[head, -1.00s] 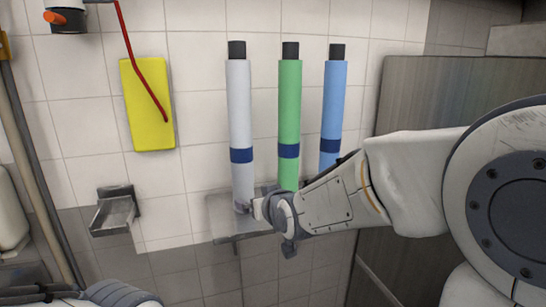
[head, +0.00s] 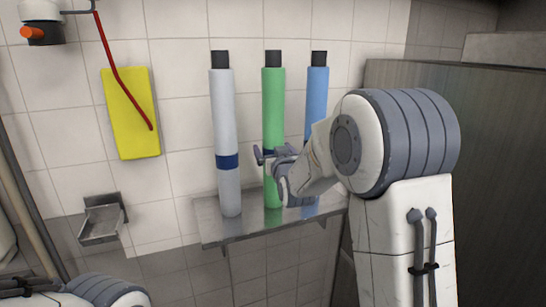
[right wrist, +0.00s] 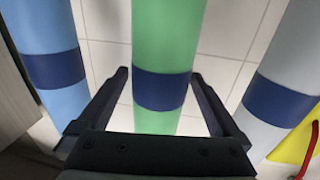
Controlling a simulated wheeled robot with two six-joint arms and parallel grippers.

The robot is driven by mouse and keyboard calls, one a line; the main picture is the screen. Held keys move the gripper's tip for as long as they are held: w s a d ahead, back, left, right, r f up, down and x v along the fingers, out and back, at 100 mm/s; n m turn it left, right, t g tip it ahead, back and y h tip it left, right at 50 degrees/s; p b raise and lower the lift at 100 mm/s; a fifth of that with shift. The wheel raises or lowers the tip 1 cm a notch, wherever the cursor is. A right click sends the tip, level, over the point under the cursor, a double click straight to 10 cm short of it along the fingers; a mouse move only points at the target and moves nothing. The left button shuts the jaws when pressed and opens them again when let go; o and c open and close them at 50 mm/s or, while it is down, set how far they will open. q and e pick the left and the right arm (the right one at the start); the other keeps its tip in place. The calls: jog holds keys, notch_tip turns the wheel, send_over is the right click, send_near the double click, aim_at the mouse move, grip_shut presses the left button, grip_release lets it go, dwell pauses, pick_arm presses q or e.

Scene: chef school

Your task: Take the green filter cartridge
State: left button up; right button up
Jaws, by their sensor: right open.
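The green filter cartridge (head: 273,95) stands upright on a metal shelf, a tall tube with a dark cap and a blue band. My right gripper (head: 268,156) is at its lower part, over the band, hiding some of it in the head view. In the right wrist view the green cartridge (right wrist: 168,35) fills the middle, its blue band (right wrist: 160,90) framed by the two open fingers of my right gripper (right wrist: 159,78). I cannot tell how far the cartridge reaches between the fingertips. My left gripper is not in view, only part of the left arm.
A white cartridge (head: 222,120) stands left of the green one and a blue cartridge (head: 317,95) right of it, both close by. The metal shelf (head: 222,238) is against the tiled wall. A yellow board (head: 130,115) and small metal tray (head: 102,220) are farther left.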

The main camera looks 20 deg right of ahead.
aim_at(270, 144)
jog(key=w+p, duration=0.1)
jog(key=w, duration=0.2)
jog(key=shift+d, duration=0.15)
grip_shut()
jog(key=shift+w+r, duration=0.1)
jog(key=shift+r, duration=0.15)
